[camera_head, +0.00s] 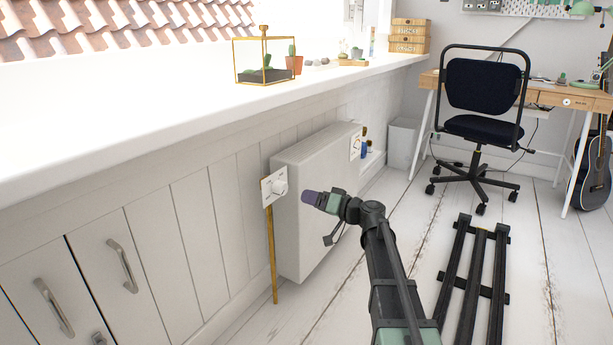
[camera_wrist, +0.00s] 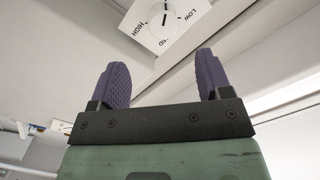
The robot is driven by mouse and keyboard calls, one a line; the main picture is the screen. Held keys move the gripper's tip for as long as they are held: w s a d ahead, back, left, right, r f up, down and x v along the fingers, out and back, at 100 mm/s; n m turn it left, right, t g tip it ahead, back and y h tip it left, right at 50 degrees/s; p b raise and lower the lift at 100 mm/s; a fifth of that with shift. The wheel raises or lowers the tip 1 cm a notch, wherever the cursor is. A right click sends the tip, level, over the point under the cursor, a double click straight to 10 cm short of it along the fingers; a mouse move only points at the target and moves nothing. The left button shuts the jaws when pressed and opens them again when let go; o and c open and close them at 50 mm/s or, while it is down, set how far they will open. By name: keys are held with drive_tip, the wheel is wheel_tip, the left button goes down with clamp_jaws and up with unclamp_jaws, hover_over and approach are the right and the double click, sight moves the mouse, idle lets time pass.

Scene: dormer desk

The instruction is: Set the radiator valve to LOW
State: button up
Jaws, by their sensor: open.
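The radiator valve is a white round knob (camera_head: 280,187) on a white square plate (camera_head: 267,194), at the near end of the white radiator, above a brass pipe. In the wrist view the dial (camera_wrist: 157,32) is at the top, with HIGH to its left, LOW to its upper right and a partly hidden label below. A dark line on the dial runs roughly up and down in the picture; I cannot tell which end is the pointer. My gripper (camera_head: 308,197) is just right of the knob and apart from it. Its purple fingers (camera_wrist: 162,82) are spread and empty.
The radiator (camera_head: 315,190) stands close behind my gripper. A second marked plate (camera_head: 356,146) is at its far end. The white windowsill (camera_head: 190,125) overhangs above, with a glass terrarium (camera_head: 265,62) on it. A chair (camera_head: 480,125) and desk stand at the back right.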

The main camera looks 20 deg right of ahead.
sight(285, 189)
drive_tip(key=shift+n, duration=0.3)
drive_tip(key=x, duration=1.1)
drive_tip(key=shift+d+r, duration=0.1)
drive_tip(key=shift+r, duration=0.2)
drive_tip(key=c, duration=0.9)
